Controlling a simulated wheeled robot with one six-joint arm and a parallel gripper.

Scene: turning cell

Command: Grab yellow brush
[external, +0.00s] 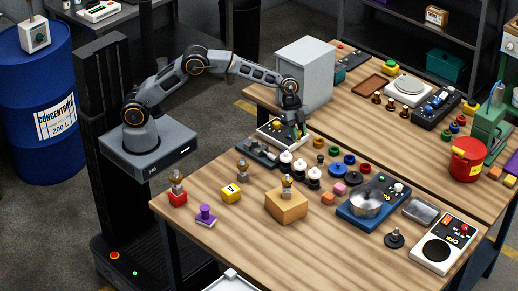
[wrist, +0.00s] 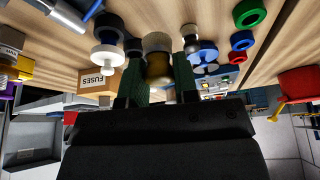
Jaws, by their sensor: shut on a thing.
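My gripper (external: 298,131) is low over the far left of the near table, at a pale control box (external: 270,132) with a yellow button. In the wrist view its two green-faced fingers (wrist: 160,70) are shut on a yellowish-tan rounded thing (wrist: 158,68) with a paler end. Its shape is mostly hidden by the fingers, and I cannot tell for certain that it is the yellow brush. No other clear brush shows in the external view.
White-and-black knobs (external: 300,168) and coloured rings (external: 349,159) stand close to my gripper. A grey cabinet (external: 305,72) rises behind it.

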